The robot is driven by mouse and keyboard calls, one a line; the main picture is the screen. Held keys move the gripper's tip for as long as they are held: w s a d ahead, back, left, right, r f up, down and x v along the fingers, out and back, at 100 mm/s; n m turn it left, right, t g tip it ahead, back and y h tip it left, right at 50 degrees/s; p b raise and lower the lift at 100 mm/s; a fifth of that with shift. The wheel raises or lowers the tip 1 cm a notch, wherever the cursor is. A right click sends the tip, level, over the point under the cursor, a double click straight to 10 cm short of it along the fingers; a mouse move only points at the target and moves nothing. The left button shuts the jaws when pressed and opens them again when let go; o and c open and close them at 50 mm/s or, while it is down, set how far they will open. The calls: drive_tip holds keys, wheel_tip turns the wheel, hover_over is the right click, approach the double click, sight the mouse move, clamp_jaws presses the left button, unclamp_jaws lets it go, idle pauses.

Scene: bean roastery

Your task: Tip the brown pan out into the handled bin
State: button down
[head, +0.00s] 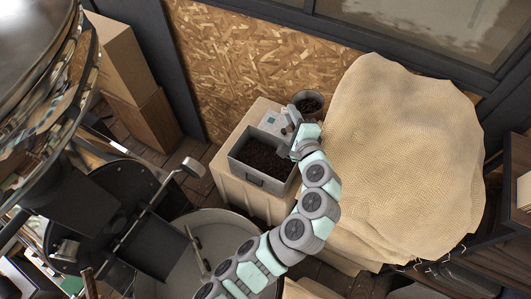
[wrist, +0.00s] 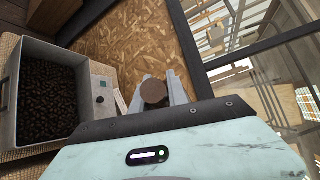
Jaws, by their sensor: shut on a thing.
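The handled bin (head: 236,168) is a grey rectangular box with a dark handle on its front, and dark beans lie in it. It also shows at the left of the wrist view (wrist: 82,62). My gripper (head: 290,118) is beside the bin's back right corner. In the wrist view my gripper (wrist: 160,92) is shut on a round brown thing between its fingers, which I take to be the brown pan (wrist: 153,91). Only its round brown face shows there.
A small box with buttons (wrist: 103,98) stands behind the bin. A large burlap sack (head: 400,150) is close on the right. A chipboard wall (head: 235,60) rises behind, and roaster machinery fills the left.

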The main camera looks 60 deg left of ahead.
drive_tip(key=s+a+f+n+t+h+b, duration=0.1)
drive_tip(key=s+f+n+b, duration=0.1)
drive_tip(key=f+b, duration=0.5)
drive_tip(key=s+a+f+n+t+b, duration=0.1)
drive_tip(key=f+n+b, duration=0.3)
drive_tip(key=f+b, duration=0.4)
wheel_tip(320, 180, down, 8)
drive_tip(key=shift+s+a+r+n+h, duration=0.2)
drive_tip(key=shift+s+n+h, duration=0.15)
drive_tip(key=shift+s, duration=0.55)
drive_tip(key=shift+n+t, duration=0.45)
drive_tip(key=shift+t, duration=0.05)
drive_tip(key=shift+f+n+t+h+b, duration=0.1)
drive_tip(key=shift+n+t+h+b, duration=0.35)
drive_tip(key=shift+n+b, duration=0.5)
drive_tip(key=shift+s+f+b, duration=0.15)
drive_tip(key=shift+f+b, duration=0.1)
drive_tip(key=shift+b, duration=0.2)
drive_tip(key=shift+s+a+f+n+t+b, duration=0.15)
drive_tip(key=shift+f+n+b, duration=0.2)
drive_tip(key=shift+b, duration=0.45)
drive_tip(key=shift+s+f+n+t+b, duration=0.1)
drive_tip(key=shift+s+f+n+b, duration=0.15)
drive_tip(key=shift+b, duration=0.55)
drive_tip(key=shift+w, duration=0.1)
